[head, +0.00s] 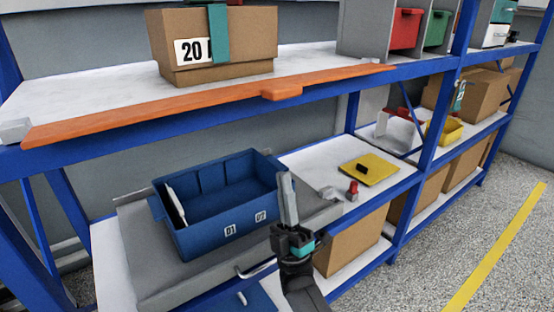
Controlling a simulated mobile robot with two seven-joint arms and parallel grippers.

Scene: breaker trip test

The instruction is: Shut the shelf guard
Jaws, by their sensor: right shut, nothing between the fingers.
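The shelf guard (150,108) is a long orange bar along the front edge of the upper shelf (100,78). It runs from a pale block (15,130) at the left to near the grey divider at the right. An orange grip tab (283,92) sticks out from its front. I cannot tell whether the bar is latched. My right gripper (287,180) points up, shut and empty, below the tab and apart from it. It covers part of the right side of a blue bin. My left gripper is not in view.
A cardboard box (240,40) marked 20 stands behind the guard. The blue bin (190,240) sits on a grey surface below. A yellow plate (369,169) and a small red object (352,190) lie on the middle shelf. A blue upright (433,140) stands at the right; floor beyond is clear.

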